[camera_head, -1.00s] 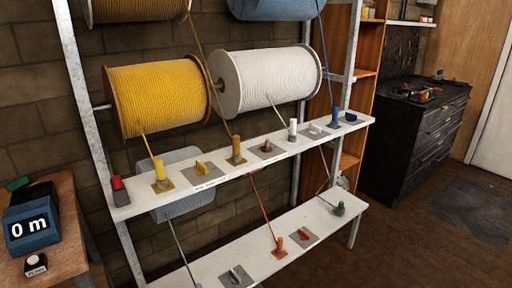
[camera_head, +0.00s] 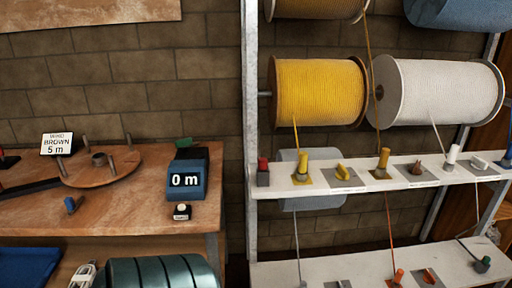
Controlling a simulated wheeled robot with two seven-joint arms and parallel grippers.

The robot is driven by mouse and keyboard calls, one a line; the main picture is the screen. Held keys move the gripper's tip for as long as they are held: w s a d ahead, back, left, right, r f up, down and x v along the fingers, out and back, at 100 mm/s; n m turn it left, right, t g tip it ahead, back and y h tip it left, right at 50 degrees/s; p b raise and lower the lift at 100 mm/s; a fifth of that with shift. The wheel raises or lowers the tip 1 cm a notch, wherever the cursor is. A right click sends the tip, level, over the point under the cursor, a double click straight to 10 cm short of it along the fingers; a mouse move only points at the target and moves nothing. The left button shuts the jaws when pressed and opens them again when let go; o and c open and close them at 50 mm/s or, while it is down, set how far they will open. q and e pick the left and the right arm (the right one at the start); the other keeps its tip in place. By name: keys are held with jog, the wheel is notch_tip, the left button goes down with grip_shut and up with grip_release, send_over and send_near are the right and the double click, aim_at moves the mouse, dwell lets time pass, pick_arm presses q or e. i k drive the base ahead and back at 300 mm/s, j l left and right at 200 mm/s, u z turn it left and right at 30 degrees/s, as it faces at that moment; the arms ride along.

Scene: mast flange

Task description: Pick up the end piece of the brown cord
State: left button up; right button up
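The brown cord (camera_head: 369,50) hangs from a brown-gold spool (camera_head: 315,8) at the top edge of the picture. It runs down in front of the gap between the yellow and white spools. Its lower end meets an upright mustard-brown end piece (camera_head: 383,160), which stands on a small plate on the upper white shelf (camera_head: 270,188). Neither of my grippers is in view.
Yellow (camera_head: 320,92) and white (camera_head: 437,92) spools hang above the shelf. A yellow end piece (camera_head: 303,162) and a white one (camera_head: 452,156) stand on it. A wooden bench (camera_head: 130,205) at left holds a winding disc (camera_head: 102,168), a "WIND BROWN 5 m" sign (camera_head: 57,144) and a "0 m" counter (camera_head: 186,180).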

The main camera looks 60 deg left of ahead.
aim_at(381, 169)
jog(key=u, duration=3.1)
jog(key=z, duration=2)
jog(key=i+l, duration=0.25)
jog(key=i, duration=0.15)
